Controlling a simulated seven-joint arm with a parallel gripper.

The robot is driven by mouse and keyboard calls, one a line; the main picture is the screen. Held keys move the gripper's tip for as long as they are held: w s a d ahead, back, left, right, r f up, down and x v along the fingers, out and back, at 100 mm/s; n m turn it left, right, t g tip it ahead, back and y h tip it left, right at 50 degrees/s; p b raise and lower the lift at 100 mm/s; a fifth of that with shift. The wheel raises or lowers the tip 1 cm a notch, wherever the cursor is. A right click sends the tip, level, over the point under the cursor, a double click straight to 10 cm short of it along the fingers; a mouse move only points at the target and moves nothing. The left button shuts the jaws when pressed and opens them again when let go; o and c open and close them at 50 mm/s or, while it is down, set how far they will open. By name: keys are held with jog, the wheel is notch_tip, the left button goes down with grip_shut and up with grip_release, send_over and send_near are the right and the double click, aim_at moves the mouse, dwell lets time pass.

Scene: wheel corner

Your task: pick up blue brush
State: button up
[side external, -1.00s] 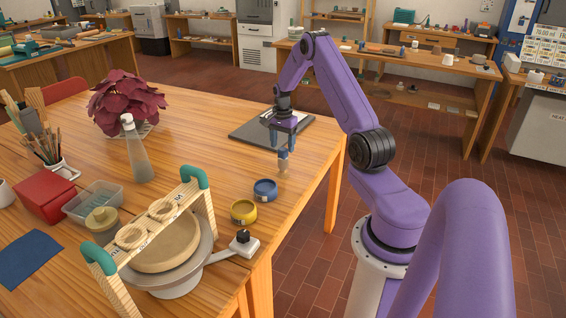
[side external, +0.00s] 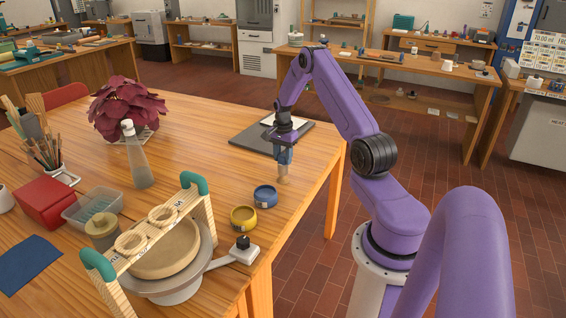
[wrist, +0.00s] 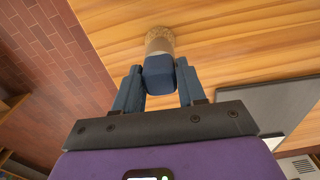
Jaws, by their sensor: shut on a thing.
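The blue brush has a short blue handle (wrist: 159,75) and tan bristles (wrist: 159,40) in the wrist view. My gripper (wrist: 160,88) is shut on the handle, with a blue finger on each side of it. In the side external view my gripper (side external: 285,152) points down over the right part of the wooden table, and the brush (side external: 283,180) hangs from it, bristles down. I cannot tell whether the bristles touch the table. The fingers partly hide the handle in this view.
A potter's wheel (side external: 165,256), a bottle (side external: 138,160) and a plant (side external: 125,105) are further left. The table's right edge is close.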

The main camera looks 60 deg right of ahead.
jog(key=shift+r, duration=0.45)
notch_tip(320, 180, up, 2)
jog(key=shift+r, duration=0.1)
jog(key=s+a+r, duration=0.9)
jog(key=s+r, duration=0.1)
jog(key=w+a+f, duration=0.2)
jog(key=w+a, duration=0.3)
jog(key=a, duration=0.4)
jog(key=w+a+f, duration=0.2)
jog(key=w+a, duration=0.4)
jog(key=a, duration=0.3)
jog(key=shift+d+f, duration=0.15)
jog(key=shift+f, duration=1.15)
jog(key=shift+d+f, duration=0.15)
jog(key=shift+f, duration=1.1)
jog(key=shift+s+f, duration=0.1)
jog(key=shift+f, duration=0.55)
notch_tip(320, 180, up, 7)
